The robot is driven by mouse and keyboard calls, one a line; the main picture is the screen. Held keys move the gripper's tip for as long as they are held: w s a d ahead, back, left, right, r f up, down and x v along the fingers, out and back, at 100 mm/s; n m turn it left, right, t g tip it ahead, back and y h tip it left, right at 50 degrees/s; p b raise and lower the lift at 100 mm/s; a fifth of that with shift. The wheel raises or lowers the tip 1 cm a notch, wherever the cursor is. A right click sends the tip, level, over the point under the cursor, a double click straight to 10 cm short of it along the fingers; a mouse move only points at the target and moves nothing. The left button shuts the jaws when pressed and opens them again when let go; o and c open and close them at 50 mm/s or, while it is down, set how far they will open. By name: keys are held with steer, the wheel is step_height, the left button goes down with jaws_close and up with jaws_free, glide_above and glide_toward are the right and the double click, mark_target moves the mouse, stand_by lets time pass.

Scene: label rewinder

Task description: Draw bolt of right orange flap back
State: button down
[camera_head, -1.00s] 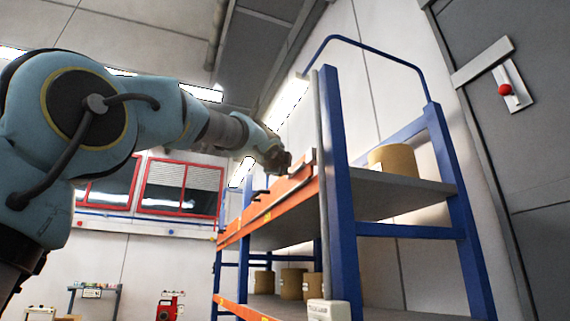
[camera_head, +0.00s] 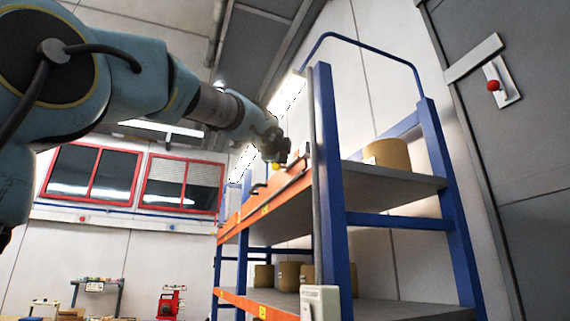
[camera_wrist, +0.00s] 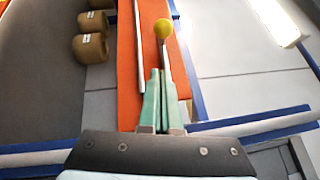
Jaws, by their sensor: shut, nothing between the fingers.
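The orange flap (camera_head: 286,194) runs along the upper front of the blue shelf rack; it also fills the middle of the wrist view (camera_wrist: 130,85). A yellow ball knob (camera_wrist: 163,28) sits at the end of a thin grey rod, apparently the bolt, along the flap's right edge. The knob also shows in the head view (camera_head: 276,166), just under the gripper. My gripper (camera_wrist: 159,72) is shut with nothing in it. In the wrist view its pale green fingertips point along the rod toward the knob, short of it; whether they touch the rod I cannot tell.
Brown rolls (camera_wrist: 90,47) lie on the grey shelf beside the flap. A white bar (camera_wrist: 138,45) runs along the flap's left side. A blue post (camera_head: 331,180) with a grey pole stands close to the right of my gripper. Open air lies left of the rack.

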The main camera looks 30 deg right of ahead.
steer(key=r+b+v, duration=0.1)
steer(key=v, duration=0.5)
steer(key=shift+s+f, duration=0.2)
steer(key=shift+f, duration=0.25)
steer(key=shift+a, duration=0.1)
